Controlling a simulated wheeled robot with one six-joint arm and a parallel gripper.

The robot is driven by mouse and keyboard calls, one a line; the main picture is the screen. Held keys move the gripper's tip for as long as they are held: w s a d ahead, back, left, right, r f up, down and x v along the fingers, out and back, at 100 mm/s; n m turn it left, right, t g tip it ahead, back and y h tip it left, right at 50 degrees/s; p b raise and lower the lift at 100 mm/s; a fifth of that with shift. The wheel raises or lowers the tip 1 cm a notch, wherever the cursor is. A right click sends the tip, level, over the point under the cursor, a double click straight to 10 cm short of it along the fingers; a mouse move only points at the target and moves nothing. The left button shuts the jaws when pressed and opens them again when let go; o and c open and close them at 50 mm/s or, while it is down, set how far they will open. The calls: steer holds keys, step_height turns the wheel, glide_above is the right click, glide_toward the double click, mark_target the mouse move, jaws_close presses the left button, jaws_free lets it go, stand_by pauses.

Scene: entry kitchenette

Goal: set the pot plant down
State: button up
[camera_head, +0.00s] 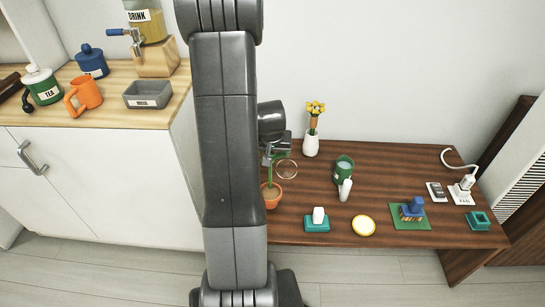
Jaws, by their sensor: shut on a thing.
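The pot plant is a small terracotta pot (271,196) with a green stem, in the head view just right of my arm. My gripper (272,157) points down above the pot and is shut on the plant's upper part. The plant looks upright at the left end of the dark wooden table (305,231). I cannot tell whether the pot touches the table top. My arm hides the area to the left of the pot.
Near the pot stand a teal dish with a white block (318,218), a white vase with yellow flowers (311,145), a green mug (343,168), a white bottle (345,190) and a yellow-rimmed disc (363,225). A white cabinet (110,185) stands left.

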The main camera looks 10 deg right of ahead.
steer(key=shift+f, duration=0.8)
steer(key=o, duration=1.9)
steer(key=shift+f, duration=0.1)
steer(key=shift+s+r, duration=0.1)
steer(key=shift+r, duration=0.55)
steer(key=p+v, duration=0.2)
steer(key=v, duration=0.9)
steer(key=shift+s+a, duration=0.1)
steer(key=shift+s, duration=0.1)
